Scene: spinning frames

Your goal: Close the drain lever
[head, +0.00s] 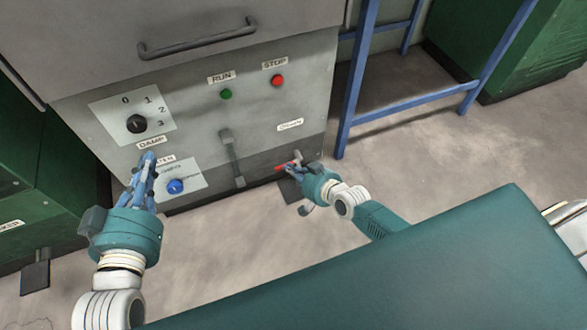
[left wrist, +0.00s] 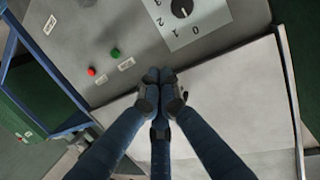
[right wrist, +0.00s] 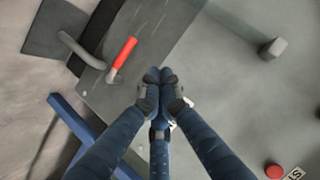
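The drain lever (head: 284,167) has a red handle and sits low on the right of the grey machine front, below the drain label (head: 290,125). In the right wrist view the red handle (right wrist: 124,52) lies beyond and to the left of my fingertips, with a visible gap. My right gripper (head: 297,162) is near the lever in the head view and partly covers its surroundings. Its fingertips (right wrist: 160,75) are together with nothing between them. My left gripper (head: 149,157) is in front of the panel's left part, by the dial; its fingertips (left wrist: 160,75) are together and empty.
A grey upright handle (head: 232,158) sticks out left of the lever. A grey bent pipe (right wrist: 80,48) is close beside the red handle. A blue frame (head: 352,95) stands to the right. The panel carries a black dial (head: 137,123), a blue knob (head: 176,186), and green and red buttons (head: 278,80).

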